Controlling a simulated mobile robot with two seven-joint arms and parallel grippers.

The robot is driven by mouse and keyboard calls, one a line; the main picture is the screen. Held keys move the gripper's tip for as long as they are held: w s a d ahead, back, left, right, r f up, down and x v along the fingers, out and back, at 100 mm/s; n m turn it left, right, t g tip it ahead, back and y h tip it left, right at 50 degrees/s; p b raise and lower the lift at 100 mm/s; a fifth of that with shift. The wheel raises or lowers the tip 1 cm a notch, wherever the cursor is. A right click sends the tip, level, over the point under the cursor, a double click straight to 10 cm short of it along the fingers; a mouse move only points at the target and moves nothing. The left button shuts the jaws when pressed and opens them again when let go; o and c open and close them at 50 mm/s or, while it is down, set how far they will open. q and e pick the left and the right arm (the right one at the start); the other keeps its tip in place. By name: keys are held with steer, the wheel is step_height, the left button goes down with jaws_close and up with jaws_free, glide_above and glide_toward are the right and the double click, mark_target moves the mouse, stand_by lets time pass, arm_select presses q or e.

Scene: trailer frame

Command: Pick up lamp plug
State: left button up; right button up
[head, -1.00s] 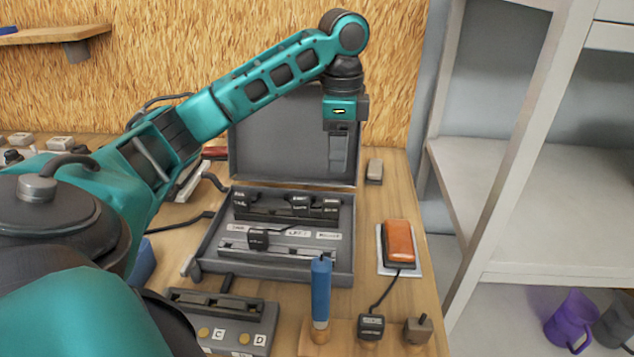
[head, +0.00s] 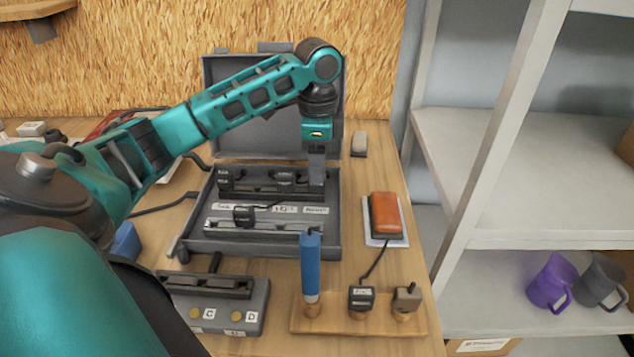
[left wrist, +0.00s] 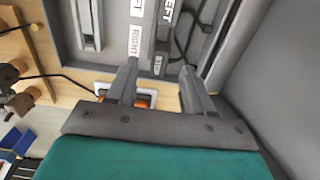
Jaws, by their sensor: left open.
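An orange lamp (head: 386,214) lies on a white plate at the right of the bench. Its cord runs to a black plug (head: 361,298) with a white label, standing on a wooden block. Several black labelled plugs sit in the open grey case, among them one (head: 284,177) in the back row and one (head: 244,215) in the front row. My left gripper (head: 316,180) points down over the right end of the back row and hides what is there.
The case lid (head: 265,135) stands upright behind. A blue-handled tool (head: 310,268) stands upright on the wooden block (head: 335,317) in front. A grey panel (head: 215,300) marked C and D lies front left. A shelf unit (head: 520,150) stands at the right.

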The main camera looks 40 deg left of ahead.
arm_select(q)
steer(key=shift+s+f, duration=0.1)
steer(key=shift+f, duration=1.9)
steer(key=c, duration=0.9)
steer(key=shift+r, duration=0.15)
steer(key=shift+c, duration=0.2)
step_height(320, 180, up, 20)
